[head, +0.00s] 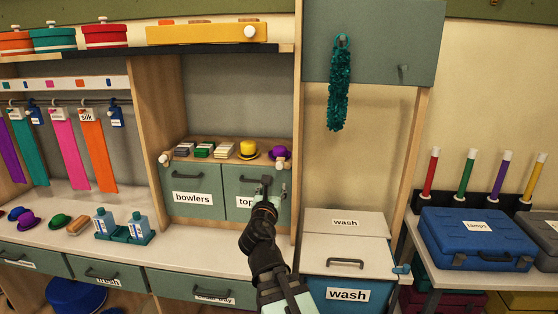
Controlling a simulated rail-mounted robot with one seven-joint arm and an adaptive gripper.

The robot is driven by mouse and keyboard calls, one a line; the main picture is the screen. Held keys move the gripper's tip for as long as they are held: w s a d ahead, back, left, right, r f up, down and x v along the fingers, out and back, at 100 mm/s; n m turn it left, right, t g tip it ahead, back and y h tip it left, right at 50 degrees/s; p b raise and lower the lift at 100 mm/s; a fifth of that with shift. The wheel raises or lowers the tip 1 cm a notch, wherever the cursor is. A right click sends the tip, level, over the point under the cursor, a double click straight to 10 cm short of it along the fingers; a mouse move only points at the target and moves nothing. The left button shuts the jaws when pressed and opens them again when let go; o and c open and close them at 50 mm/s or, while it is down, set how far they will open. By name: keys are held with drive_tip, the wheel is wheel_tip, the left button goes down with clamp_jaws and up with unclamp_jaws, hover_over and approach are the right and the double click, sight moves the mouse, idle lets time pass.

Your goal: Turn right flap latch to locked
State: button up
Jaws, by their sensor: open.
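The right flap (235,187) is a grey-green front panel with a partly hidden label that starts "top". It looks closed. Its dark handle (257,181) is near its upper middle. A small metallic piece (284,189) at the flap's right edge may be the latch; it is too small to tell which way it is turned. My gripper (266,188) is in front of the right flap, between the label and that piece, and covers part of the label. It is open, with nothing seen between its fingers. I cannot tell whether it touches the flap.
The left flap (180,205), labelled "bowlers", is beside it. Small hats, including a yellow one (248,150), and folded cloths stand on the ledge above. A wooden post (298,120) is close on the right. A wash bin (347,295) stands lower right. Blue bottles (138,224) stand on the counter.

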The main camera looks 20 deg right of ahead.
sight(279, 167)
drive_tip(key=p, duration=0.3)
drive_tip(key=shift+w+d+r, duration=0.15)
drive_tip(key=shift+w+r, duration=0.05)
drive_tip(key=shift+w, duration=0.05)
drive_tip(key=p+x, duration=0.1)
drive_tip(key=x, duration=0.6)
drive_tip(key=p+x, duration=0.1)
drive_tip(key=x, duration=0.6)
drive_tip(key=shift+w+d+f, duration=0.1)
drive_tip(key=shift+w+f, duration=0.15)
drive_tip(key=shift+w, duration=0.1)
clamp_jaws()
